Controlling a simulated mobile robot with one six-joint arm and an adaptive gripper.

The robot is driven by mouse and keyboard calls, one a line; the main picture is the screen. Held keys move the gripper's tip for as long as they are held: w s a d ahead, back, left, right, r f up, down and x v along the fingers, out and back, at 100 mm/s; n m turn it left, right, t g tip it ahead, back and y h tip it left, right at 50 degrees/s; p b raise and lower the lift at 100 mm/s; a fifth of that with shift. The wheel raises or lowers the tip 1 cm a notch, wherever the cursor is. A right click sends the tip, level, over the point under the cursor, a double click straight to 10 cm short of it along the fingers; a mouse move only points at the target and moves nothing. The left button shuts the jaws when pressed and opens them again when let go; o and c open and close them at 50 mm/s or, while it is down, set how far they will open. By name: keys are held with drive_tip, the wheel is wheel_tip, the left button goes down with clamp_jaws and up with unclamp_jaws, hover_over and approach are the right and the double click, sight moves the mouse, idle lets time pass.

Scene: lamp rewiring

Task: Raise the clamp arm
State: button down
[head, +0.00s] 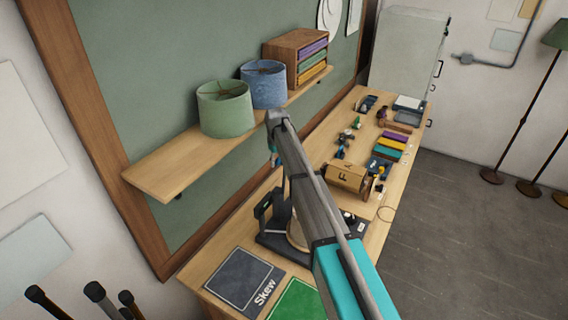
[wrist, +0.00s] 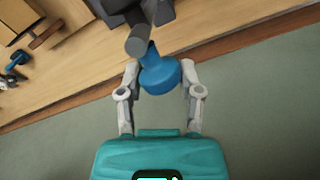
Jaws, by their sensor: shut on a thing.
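The clamp arm (wrist: 136,42) is a dark grey bar ending in a blue knob (wrist: 160,76) in the wrist view. My gripper (wrist: 159,70) has its two grey fingers on either side of the blue knob and is shut on it. In the head view the black clamp stand (head: 263,205) is on the bench behind my arm. My arm hides much of the stand. The gripper's teal body shows in part beside the shelf edge, and its fingers cannot be made out there.
A wall shelf (head: 160,172) with a green lampshade (head: 225,110), a blue lampshade (head: 265,82) and a drawer unit (head: 290,52) is close to my arm. The bench (head: 385,185) holds a wooden drum (head: 345,178), small parts and a dark Skew mat (head: 238,277).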

drive_tip(key=shift+a, duration=0.45)
drive_tip(key=shift+c, duration=1.3)
unclamp_jaws()
drive_tip(key=shift+d, duration=0.2)
